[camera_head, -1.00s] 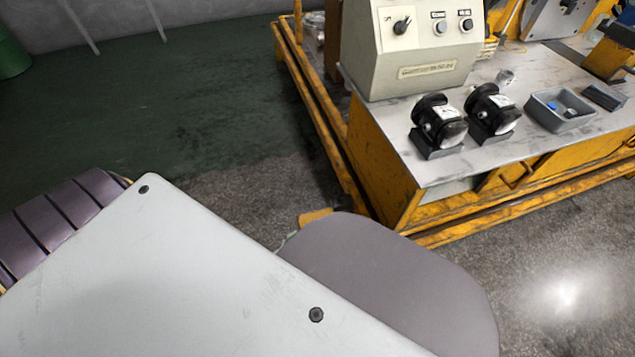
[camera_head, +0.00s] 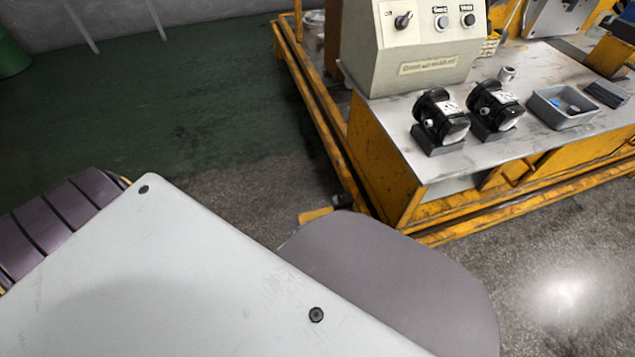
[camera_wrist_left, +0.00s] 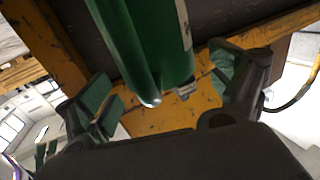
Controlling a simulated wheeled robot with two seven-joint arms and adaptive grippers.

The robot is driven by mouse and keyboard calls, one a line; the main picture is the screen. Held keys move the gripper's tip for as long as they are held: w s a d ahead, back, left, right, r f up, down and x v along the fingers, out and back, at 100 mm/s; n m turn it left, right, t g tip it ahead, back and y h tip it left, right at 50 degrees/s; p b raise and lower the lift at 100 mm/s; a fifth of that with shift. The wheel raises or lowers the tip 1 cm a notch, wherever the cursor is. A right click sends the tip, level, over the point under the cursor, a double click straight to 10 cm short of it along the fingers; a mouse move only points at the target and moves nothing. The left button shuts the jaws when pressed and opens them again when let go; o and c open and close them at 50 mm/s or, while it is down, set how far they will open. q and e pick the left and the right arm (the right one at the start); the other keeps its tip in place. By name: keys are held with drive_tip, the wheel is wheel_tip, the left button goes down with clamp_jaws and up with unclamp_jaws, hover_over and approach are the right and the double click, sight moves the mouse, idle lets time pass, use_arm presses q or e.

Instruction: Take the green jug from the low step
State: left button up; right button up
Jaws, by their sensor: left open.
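The green jug (camera_wrist_left: 150,45) fills the upper middle of the left wrist view, close to the camera. My left gripper (camera_wrist_left: 168,92) is open, with one green-padded finger on each side of the jug's near end. I cannot tell whether either finger touches it. A yellow, worn metal surface (camera_wrist_left: 160,122) lies behind the jug. In the head view I cannot see the jug, and my own body covers the near area. My right gripper is not in view.
A yellow-framed bench (camera_head: 385,165) carries a control box (camera_head: 425,68), two black motors (camera_head: 440,118) and a grey bin (camera_head: 563,122). A green container (camera_head: 12,57) stands at the far left. The floor (camera_head: 180,115) left of the bench is clear.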

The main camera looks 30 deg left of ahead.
use_arm(q)
drive_tip(key=shift+x, duration=0.9)
drive_tip(key=c, duration=1.6)
